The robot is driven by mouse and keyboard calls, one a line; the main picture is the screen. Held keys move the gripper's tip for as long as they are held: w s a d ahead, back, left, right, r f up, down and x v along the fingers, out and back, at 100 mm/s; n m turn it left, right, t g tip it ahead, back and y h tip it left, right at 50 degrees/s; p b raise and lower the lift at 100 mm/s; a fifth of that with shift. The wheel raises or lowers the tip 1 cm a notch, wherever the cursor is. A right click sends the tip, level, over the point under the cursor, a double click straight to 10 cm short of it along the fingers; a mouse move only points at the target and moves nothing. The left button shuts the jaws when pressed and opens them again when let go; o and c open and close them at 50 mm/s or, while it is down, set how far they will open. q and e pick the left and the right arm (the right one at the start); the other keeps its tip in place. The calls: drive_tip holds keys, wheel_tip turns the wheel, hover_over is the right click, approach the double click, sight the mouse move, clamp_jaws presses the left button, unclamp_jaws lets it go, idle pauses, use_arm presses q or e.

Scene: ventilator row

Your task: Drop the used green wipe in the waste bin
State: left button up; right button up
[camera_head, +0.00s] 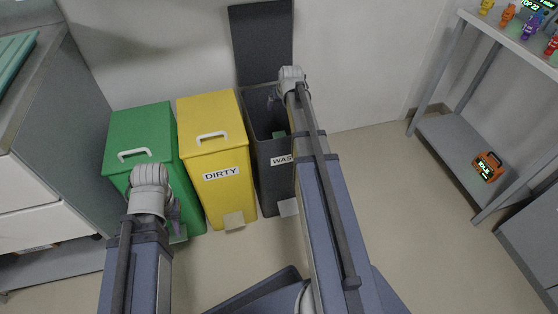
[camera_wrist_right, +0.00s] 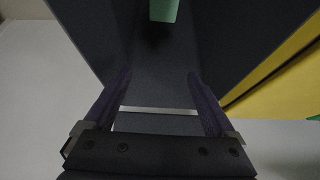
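The dark grey waste bin (camera_head: 268,155) stands at the right of the row of bins with its lid (camera_head: 262,42) raised. In the right wrist view the wipe (camera_wrist_right: 164,9) is at the top, beyond the fingertips. My right gripper (camera_wrist_right: 158,80) is open and empty over the bin; in the head view it is at the bin's top right (camera_head: 273,97). My left gripper (camera_head: 172,212) is in front of the green bin; its fingers are mostly hidden.
A yellow bin (camera_head: 216,150) labelled DIRTY and a green bin (camera_head: 139,133), both closed, stand left of the waste bin. A grey cabinet (camera_head: 60,140) is at the left. A metal shelf (camera_head: 448,143) holds an orange device (camera_head: 488,167) at the right. The floor between is clear.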

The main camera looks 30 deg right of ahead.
drive_tip(key=shift+o, duration=0.6)
drive_tip(key=p+v, duration=0.6)
drive_tip(key=v, duration=0.1)
drive_tip(key=shift+s+r+p, duration=0.15)
drive_tip(key=shift+r+p, duration=0.2)
drive_tip(key=shift+p, duration=0.05)
drive_tip(key=shift+a, duration=0.1)
